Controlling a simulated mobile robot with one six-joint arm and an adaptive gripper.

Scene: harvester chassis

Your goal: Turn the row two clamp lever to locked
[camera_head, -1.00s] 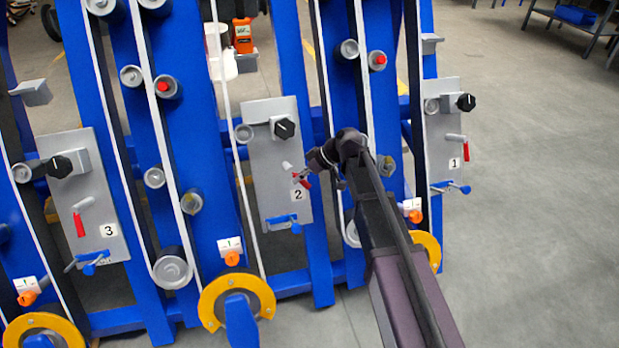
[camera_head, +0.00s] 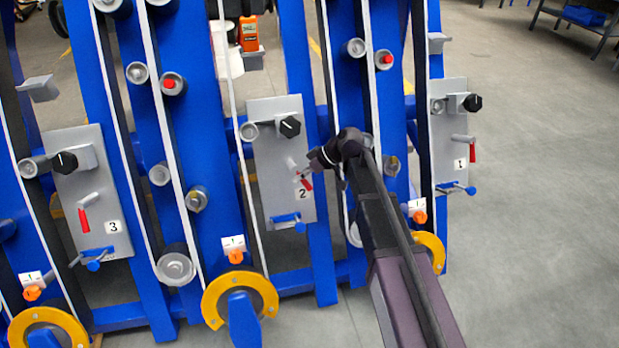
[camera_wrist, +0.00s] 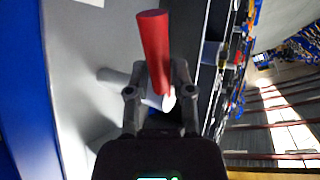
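The row two clamp lever (camera_head: 307,183) has a red grip and a pale hub. It sits on the grey panel (camera_head: 277,120) marked 2, with its grip slanting down to the right in the head view. In the wrist view the red grip (camera_wrist: 154,50) stands between the two fingers of my gripper (camera_wrist: 160,75). The fingers lie close along both sides of the grip and look shut on it. In the head view my gripper (camera_head: 308,172) is at the lever, and its dark wrist covers the area just right of it.
A black knob (camera_head: 289,127) sits above the lever and a blue handle (camera_head: 287,218) below it on the same panel. Blue upright beams (camera_head: 297,60) flank the panel. Panel 3 (camera_head: 70,150) is left and panel 1 (camera_head: 452,115) right. Open floor (camera_head: 545,200) lies at the right.

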